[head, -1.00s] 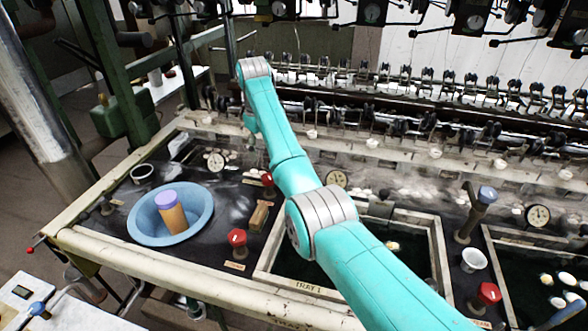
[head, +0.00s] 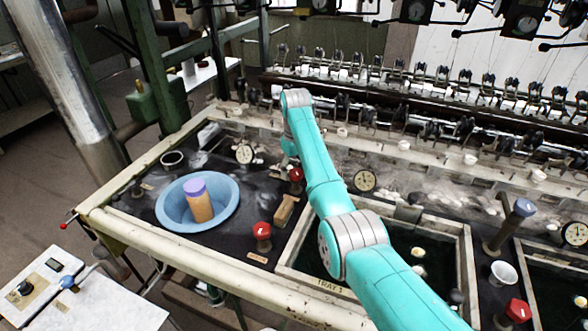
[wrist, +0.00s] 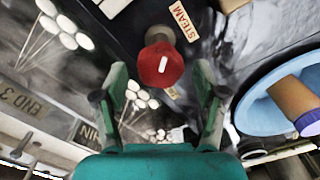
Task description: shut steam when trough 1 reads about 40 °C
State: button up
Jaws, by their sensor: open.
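A red valve knob with a white mark (wrist: 163,66) stands beside a STEAM label (wrist: 184,20) in the wrist view. My gripper (wrist: 160,78) is open, with a green finger on either side of the knob in the picture; I cannot tell if they touch it. In the head view a red knob (head: 296,174) shows just below the end of my arm, whose fingers are mostly hidden. The trough labelled TRAY 1 (head: 318,285) lies partly behind my arm. A round dial (head: 364,180) stands at its back edge; its reading is too small to tell.
A blue basin (head: 170,215) holding an orange, purple-topped cylinder (head: 200,205) is left of the knob. Another red knob (head: 262,231) and a wooden block (head: 285,209) are nearer. Reeling machinery (head: 440,110) lines the back.

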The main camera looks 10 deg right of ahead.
jog(key=shift+f, duration=0.1)
jog(key=c, duration=1.1)
jog(key=shift+c, duration=0.2)
jog(key=shift+m, duration=0.3)
jog(key=m, duration=0.3)
jog(key=shift+m, duration=0.3)
jog(key=shift+d+m, duration=0.1)
jog(key=shift+m, duration=1.9)
